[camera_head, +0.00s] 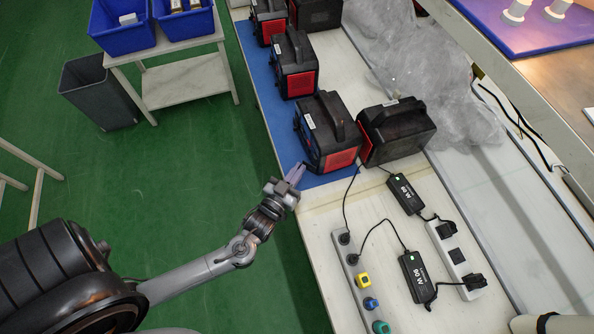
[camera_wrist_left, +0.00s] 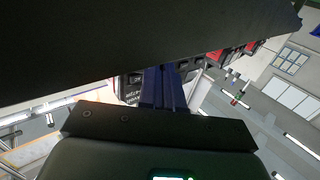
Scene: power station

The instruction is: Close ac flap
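The nearest red-and-black power station (camera_head: 328,132) with a top handle stands on the blue mat, its front side facing left. A thin dark edge, perhaps the AC flap (camera_head: 299,132), juts from that side; its exact angle is hard to tell. My left gripper (camera_head: 296,173) is just below and left of the station's near corner, apart from it in the head view. Its blue fingers lie close together, and nothing shows between them. In the left wrist view the fingers (camera_wrist_left: 164,88) point towards a dark panel with small white print (camera_wrist_left: 132,90). My right gripper is out of sight.
A second black station (camera_head: 397,130) stands close on the right. More stations (camera_head: 292,66) line the blue mat (camera_head: 258,77) behind. Adapters (camera_head: 405,194) and power strips (camera_head: 358,284) with cables lie on the near bench. Open green floor lies left of the bench.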

